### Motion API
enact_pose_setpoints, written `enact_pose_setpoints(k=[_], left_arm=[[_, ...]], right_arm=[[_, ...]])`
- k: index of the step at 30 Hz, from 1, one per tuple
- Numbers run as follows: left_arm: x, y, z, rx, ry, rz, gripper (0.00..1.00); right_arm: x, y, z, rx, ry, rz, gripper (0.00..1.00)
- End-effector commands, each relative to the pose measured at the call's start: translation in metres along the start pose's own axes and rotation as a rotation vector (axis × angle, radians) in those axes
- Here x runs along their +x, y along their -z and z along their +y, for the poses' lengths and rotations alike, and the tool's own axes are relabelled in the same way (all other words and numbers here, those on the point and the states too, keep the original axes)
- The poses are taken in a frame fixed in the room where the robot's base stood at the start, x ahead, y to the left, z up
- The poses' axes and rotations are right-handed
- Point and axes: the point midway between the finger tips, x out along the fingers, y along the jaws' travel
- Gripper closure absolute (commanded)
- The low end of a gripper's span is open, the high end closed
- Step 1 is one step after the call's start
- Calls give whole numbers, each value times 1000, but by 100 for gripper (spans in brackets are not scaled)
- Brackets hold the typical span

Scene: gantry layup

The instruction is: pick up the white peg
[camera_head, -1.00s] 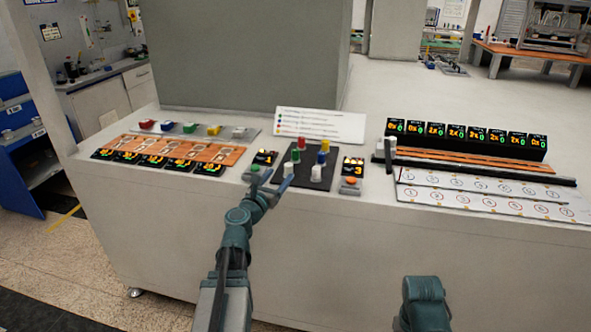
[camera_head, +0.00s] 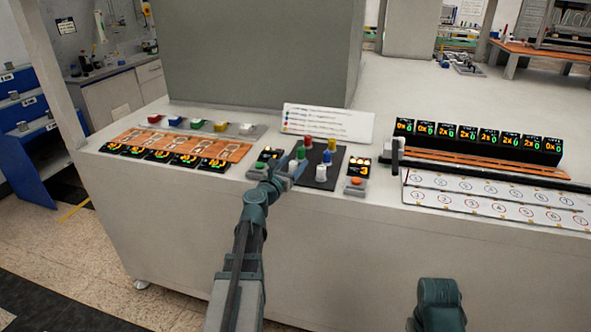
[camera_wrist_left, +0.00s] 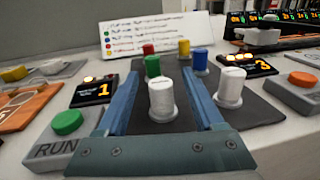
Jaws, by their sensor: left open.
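In the left wrist view a white peg (camera_wrist_left: 162,100) stands upright on the dark pad (camera_wrist_left: 262,112), between the two fingers of my left gripper (camera_wrist_left: 160,80). The fingers are open, with a gap on each side of the peg. A second white peg (camera_wrist_left: 230,88) stands just outside the right finger; it also shows in the head view (camera_head: 321,173). In the head view my left gripper (camera_head: 284,170) is over the pad's left side and largely hides the first white peg. My right gripper is out of view.
Green (camera_wrist_left: 152,66), red (camera_wrist_left: 148,50), yellow (camera_wrist_left: 184,48) and blue (camera_wrist_left: 200,62) pegs stand behind. A green RUN button (camera_wrist_left: 67,122) is left and an orange button (camera_wrist_left: 303,79) right. A label sign (camera_head: 328,122) stands behind the pad.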

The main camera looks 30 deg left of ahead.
Motion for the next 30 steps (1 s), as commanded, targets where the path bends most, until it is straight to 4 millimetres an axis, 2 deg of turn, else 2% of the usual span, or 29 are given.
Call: enact_pose_setpoints(k=[1,9,12,30], left_arm=[[0,0,0,0,0,0,36],[0,0,0,0,0,0,85],[0,0,0,0,0,0,100],[0,-6,-1,0,1,0,100]], right_arm=[[0,0,0,0,0,0,50],[0,0,0,0,0,0,50],[0,0,0,0,0,0,50],[-6,0,1,0,0,0,50]])
